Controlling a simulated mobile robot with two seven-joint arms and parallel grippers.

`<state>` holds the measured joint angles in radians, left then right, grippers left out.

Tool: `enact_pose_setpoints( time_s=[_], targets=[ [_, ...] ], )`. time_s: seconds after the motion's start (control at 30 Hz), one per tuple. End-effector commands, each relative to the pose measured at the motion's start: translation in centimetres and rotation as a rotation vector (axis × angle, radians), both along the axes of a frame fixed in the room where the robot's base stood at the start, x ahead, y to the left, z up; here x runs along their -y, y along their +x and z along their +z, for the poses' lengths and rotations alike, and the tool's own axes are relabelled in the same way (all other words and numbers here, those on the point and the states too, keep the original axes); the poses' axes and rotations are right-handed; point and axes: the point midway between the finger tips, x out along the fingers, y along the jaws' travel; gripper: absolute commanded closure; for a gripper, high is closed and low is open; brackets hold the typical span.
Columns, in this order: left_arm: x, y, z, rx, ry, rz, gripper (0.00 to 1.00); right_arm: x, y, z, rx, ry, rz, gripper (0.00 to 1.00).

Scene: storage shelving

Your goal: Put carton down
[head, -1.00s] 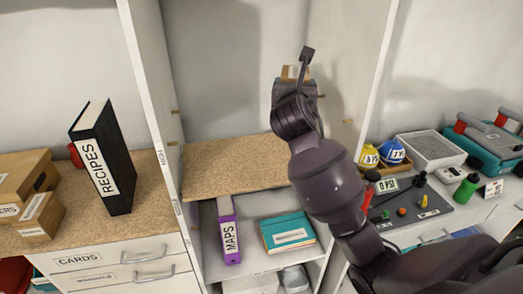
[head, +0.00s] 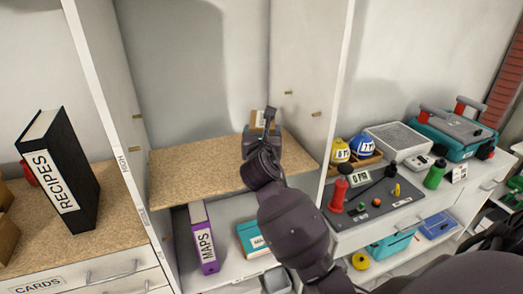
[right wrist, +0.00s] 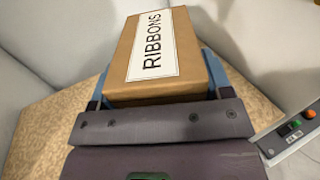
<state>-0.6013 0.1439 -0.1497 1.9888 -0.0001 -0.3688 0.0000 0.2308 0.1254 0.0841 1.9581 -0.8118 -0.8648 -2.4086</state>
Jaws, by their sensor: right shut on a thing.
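The carton is a small brown box labelled RIBBONS (right wrist: 165,55). My right gripper (right wrist: 158,75) is shut on it, with blue fingers along its two sides. In the head view the carton (head: 259,117) shows only in part behind my right gripper (head: 262,128). It is over the back right part of the cork-topped shelf board (head: 195,168) in the tall white unit. I cannot tell whether its underside touches the board. The cork surface also shows in the right wrist view (right wrist: 42,130). My left gripper is not in view.
The left part of the cork board is bare. White side panels (head: 105,100) bound the bay. Below stand a purple MAPS binder (head: 203,240) and a teal folder (head: 252,238). A black RECIPES binder (head: 60,175) stands on the left; a grey tool mat (head: 385,203) lies right.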

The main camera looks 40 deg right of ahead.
Motion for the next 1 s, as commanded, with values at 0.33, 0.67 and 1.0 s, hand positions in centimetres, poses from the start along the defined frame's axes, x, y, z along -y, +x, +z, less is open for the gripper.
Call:
enact_pose_setpoints(
  time_s=[0.33, 0.67, 1.0],
  targets=[
    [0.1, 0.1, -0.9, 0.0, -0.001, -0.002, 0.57, 0.0, 0.0, -3.3, -0.003, 0.001, 0.0, 0.54],
    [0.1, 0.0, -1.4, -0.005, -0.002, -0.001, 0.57, 0.0, 0.0, -4.6, 0.001, -0.001, 0.001, 0.54],
    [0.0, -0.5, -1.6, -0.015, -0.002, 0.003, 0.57, 0.0, 0.0, -4.9, 0.0, 0.0, 0.001, 0.08]
  ],
)
